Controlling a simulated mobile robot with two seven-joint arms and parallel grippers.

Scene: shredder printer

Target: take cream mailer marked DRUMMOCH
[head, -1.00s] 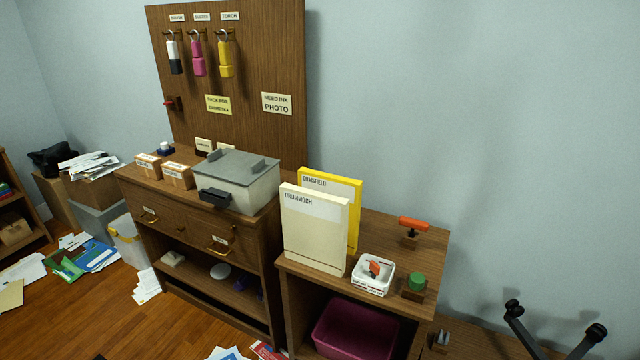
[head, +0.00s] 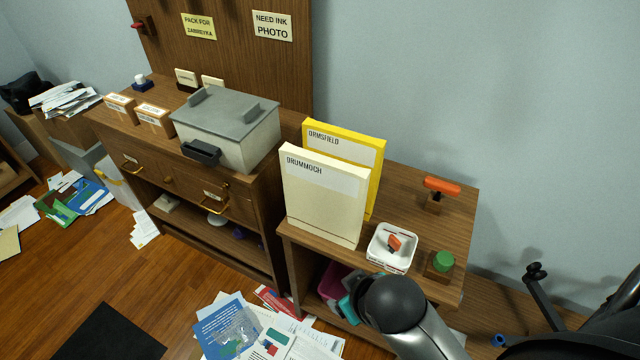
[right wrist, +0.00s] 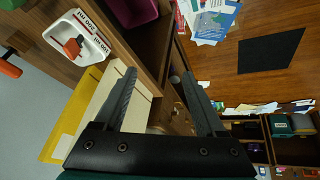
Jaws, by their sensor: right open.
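The cream mailer (head: 322,205) marked DRUMMOCH stands upright on the low wooden cabinet, in front of the yellow mailer (head: 345,143) marked ORMSFIELD. In the right wrist view the cream mailer (right wrist: 138,112) shows behind and beside the left-hand finger, with the yellow mailer (right wrist: 70,122) further left. My right gripper (right wrist: 158,76) is open and nothing is seen held in it. Whether a finger touches the mailer cannot be told. In the head view my right arm comes in at the bottom, below the cabinet top; its fingers cannot be made out. My left gripper is not in view.
A white tray (head: 373,258) with a red-orange item stands right of the mailers. A green button (head: 444,260) and an orange-handled item (head: 441,187) are further right. A grey-lidded box (head: 225,148) stands on the left cabinet. Papers (head: 240,325) lie on the floor.

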